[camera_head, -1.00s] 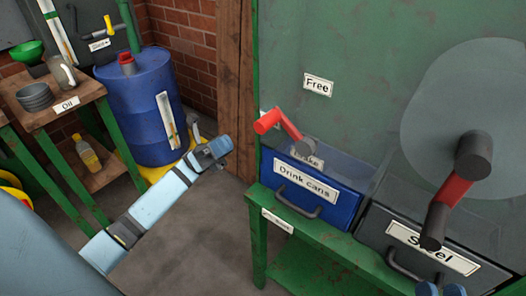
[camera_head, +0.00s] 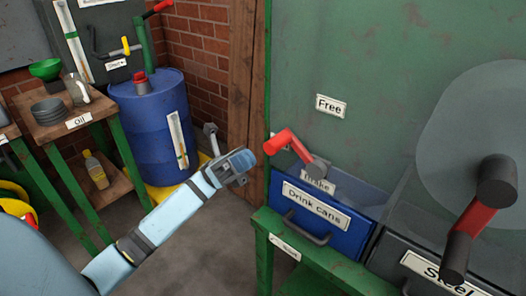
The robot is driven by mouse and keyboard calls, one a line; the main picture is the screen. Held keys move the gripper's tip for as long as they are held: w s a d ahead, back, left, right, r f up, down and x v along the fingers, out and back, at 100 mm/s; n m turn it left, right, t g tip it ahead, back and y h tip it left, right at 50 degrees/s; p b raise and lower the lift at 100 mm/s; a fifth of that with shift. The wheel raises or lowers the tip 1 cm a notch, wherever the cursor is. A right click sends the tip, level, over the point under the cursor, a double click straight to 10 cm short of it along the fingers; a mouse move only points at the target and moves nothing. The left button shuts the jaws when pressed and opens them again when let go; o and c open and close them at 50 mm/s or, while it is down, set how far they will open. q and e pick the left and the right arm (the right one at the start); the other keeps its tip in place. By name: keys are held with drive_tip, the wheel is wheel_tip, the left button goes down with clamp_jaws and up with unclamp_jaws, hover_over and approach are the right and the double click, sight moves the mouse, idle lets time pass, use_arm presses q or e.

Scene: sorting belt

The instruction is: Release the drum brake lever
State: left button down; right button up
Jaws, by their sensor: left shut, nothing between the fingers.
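The drum brake lever (camera_head: 288,143) is red with a grey hub, on the green panel. Its handle points up and left from the hub. The "Free" label (camera_head: 330,106) is above it and to the right. The "Brake" label (camera_head: 317,184) is just below the lever and partly hidden. My left gripper (camera_head: 240,163) is shut and empty, a little to the left of the lever's handle end. A small gap shows between them in the picture; I cannot tell the depth. My right gripper is not in view.
A blue "Drink cans" bin (camera_head: 340,236) and a dark "Steel" bin (camera_head: 395,262) sit below on a green stand (camera_head: 262,225). A red-handled crank (camera_head: 473,217) stands out at right. A blue barrel (camera_head: 150,130) and a wooden shelf (camera_head: 50,132) are at left.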

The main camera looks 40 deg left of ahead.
use_arm(q)
drive_tip(key=x, duration=0.6)
drive_tip(key=shift+d+r+t, duration=0.25)
drive_tip(key=shift+t, duration=0.05)
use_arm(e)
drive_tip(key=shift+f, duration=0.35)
use_arm(q)
drive_tip(key=shift+r, duration=0.1)
